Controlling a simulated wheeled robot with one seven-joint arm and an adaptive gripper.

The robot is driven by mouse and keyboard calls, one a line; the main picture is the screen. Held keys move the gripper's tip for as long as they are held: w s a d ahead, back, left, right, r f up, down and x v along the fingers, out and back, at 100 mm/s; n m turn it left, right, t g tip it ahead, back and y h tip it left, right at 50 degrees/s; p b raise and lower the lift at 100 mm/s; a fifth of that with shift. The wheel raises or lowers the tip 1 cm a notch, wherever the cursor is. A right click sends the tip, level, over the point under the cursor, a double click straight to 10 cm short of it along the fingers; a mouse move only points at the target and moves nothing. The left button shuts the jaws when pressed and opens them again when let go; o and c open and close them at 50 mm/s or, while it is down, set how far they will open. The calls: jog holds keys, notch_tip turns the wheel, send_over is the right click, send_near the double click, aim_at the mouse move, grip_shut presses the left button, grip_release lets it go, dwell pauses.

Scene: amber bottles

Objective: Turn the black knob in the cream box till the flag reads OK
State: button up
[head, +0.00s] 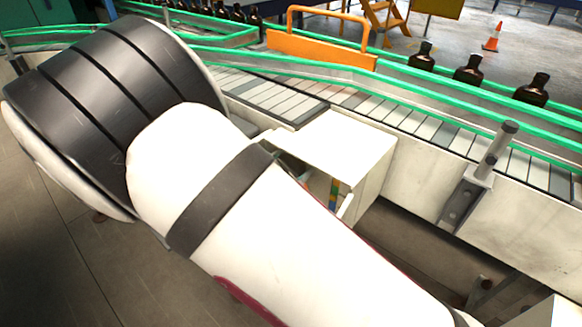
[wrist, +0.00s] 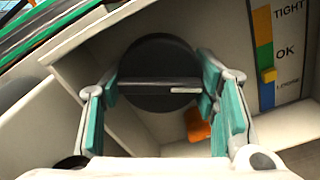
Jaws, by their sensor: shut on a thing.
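The cream box (head: 375,175) stands beside the conveyor in the head view, partly hidden by my arm. In the wrist view its inside wall (wrist: 85,55) surrounds the round black knob (wrist: 155,58), which has a raised bar across it and a short white mark at the bar's right. My gripper (wrist: 160,88) is shut on the knob, one teal-padded finger at each side. The scale (wrist: 289,52) at the right reads TIGHT, OK, LOOSE from top to bottom. The yellow flag (wrist: 268,75) sits between OK and LOOSE, at the lower end of the green band.
An orange piece (wrist: 197,125) lies below the knob inside the box. The conveyor (head: 350,100) with green rails runs behind the box. Several amber bottles (head: 468,70) stand along it. A metal post (head: 490,155) rises to the right of the box.

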jog(key=shift+a+m+b, duration=0.1)
jog(key=shift+m+b, duration=0.7)
jog(key=shift+m, duration=1.4)
jog(key=o, duration=0.9)
jog(key=v, duration=1.2)
